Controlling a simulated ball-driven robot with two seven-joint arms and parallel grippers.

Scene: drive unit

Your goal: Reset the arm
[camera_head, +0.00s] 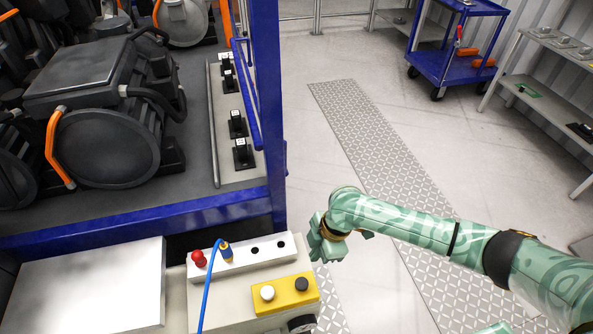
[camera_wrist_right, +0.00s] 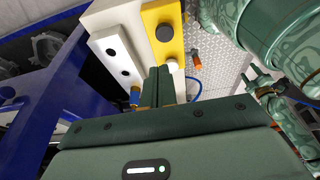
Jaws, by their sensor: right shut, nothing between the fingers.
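My right arm comes in from the right in the head view. Its gripper (camera_head: 328,240) hangs just right of the control box (camera_head: 215,300). In the right wrist view its fingers (camera_wrist_right: 157,85) are together and empty, in front of the box. The yellow panel (camera_head: 285,296) has a white button (camera_head: 267,292) and a black button (camera_head: 302,284). The white strip (camera_head: 256,262) has a red knob (camera_head: 198,258), a blue-yellow plug (camera_head: 226,251) and two holes.
A blue frame (camera_head: 262,120) holds dark drive units (camera_head: 105,145) at the left. A blue cable (camera_head: 207,290) runs from the plug. A blue cart (camera_head: 450,70) and shelves (camera_head: 548,105) stand back right. The patterned floor strip (camera_head: 350,120) is clear beyond my arm.

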